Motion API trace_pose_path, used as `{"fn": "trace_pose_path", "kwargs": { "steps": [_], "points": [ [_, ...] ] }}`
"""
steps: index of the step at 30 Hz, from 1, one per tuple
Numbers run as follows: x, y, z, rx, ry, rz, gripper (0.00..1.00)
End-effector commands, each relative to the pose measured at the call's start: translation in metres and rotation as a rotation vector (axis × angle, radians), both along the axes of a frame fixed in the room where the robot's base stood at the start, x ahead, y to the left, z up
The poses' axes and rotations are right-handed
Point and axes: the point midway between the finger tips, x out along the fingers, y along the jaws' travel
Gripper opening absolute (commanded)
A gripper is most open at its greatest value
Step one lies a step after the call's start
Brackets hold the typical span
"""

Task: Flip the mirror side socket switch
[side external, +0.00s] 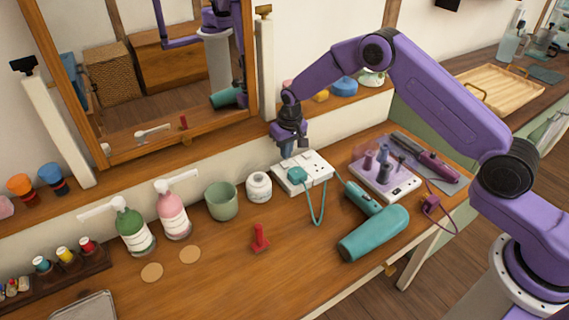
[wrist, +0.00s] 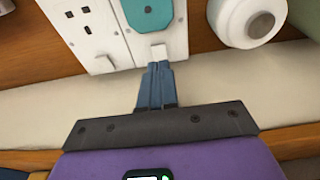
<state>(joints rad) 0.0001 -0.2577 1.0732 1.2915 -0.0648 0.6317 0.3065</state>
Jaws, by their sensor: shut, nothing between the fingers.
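The white double socket (side external: 316,163) lies on the wooden table by the wall ledge, and the wrist view shows its face (wrist: 90,30). A teal plug (wrist: 147,12) fills the socket half nearer the white jar, the side towards the mirror (side external: 150,60). That half's white rocker switch (wrist: 158,52) is just beyond my fingertips. The other half has empty holes and its own switch (wrist: 103,64). My gripper (wrist: 157,68) is shut and empty, its tips at or very near the plug-side switch. I cannot tell whether they touch. In the side view my gripper (side external: 287,151) points down behind the socket.
A white jar (side external: 258,186) and green cup (side external: 221,201) stand left of the socket. The table's front middle is clear.

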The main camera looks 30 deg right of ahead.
Motion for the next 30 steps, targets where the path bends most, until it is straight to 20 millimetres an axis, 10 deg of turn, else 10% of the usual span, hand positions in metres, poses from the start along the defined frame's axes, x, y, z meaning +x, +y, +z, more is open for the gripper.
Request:
{"fn": "trace_pose_path", "kwargs": {
  "steps": [30],
  "points": [
    [-0.001,0.000,0.038,0.000,0.001,0.000,0.00]
  ]
}}
